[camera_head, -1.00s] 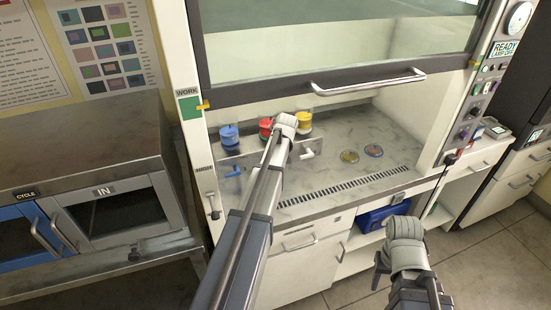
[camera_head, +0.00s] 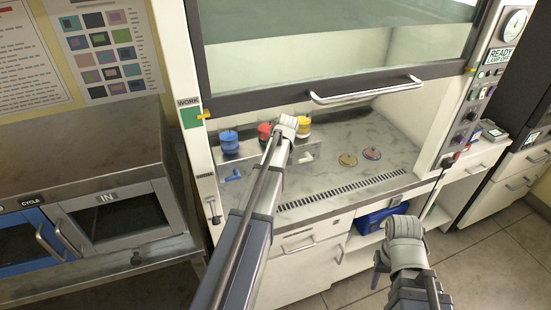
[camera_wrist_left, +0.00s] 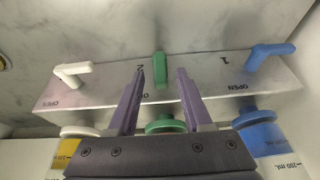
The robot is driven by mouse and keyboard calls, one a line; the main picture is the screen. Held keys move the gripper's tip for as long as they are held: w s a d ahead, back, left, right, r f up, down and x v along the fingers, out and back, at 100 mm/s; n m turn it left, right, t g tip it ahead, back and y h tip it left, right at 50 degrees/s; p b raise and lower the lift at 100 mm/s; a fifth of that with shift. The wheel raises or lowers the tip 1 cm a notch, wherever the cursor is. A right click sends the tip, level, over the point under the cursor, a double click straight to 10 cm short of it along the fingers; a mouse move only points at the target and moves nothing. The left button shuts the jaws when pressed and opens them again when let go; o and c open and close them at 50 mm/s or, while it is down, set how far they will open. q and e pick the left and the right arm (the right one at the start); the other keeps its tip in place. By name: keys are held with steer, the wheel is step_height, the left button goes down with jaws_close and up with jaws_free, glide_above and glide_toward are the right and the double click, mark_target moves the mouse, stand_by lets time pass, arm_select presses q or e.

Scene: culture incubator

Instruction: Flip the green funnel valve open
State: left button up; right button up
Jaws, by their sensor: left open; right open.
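The green valve handle (camera_wrist_left: 160,68) shows in the left wrist view, sticking out from the middle of a pale valve block (camera_wrist_left: 105,93) beside the number 2. My left gripper (camera_wrist_left: 160,78) is open, its two fingers on either side of the handle with gaps; I cannot tell whether either touches it. A green round part (camera_wrist_left: 166,125) shows below, partly behind the gripper. In the head view my left arm hides the green handle. My right gripper (camera_head: 380,264) is open and empty, low in front of the hood cabinet.
A white handle (camera_wrist_left: 74,73) and a blue handle (camera_wrist_left: 268,55) flank the green one, with OPEN labels on the block. Blue (camera_head: 229,143) and yellow (camera_head: 303,127) funnels stand behind. Two dishes (camera_head: 348,160) lie on the hood floor. The raised sash (camera_head: 340,85) hangs above.

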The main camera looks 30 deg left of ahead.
arm_select(q)
steer(key=p+v, duration=0.4)
steer(key=v, duration=0.1)
steer(key=shift+r, duration=0.15)
arm_select(e)
step_height(320, 180, up, 5)
steer(key=shift+f, duration=0.1)
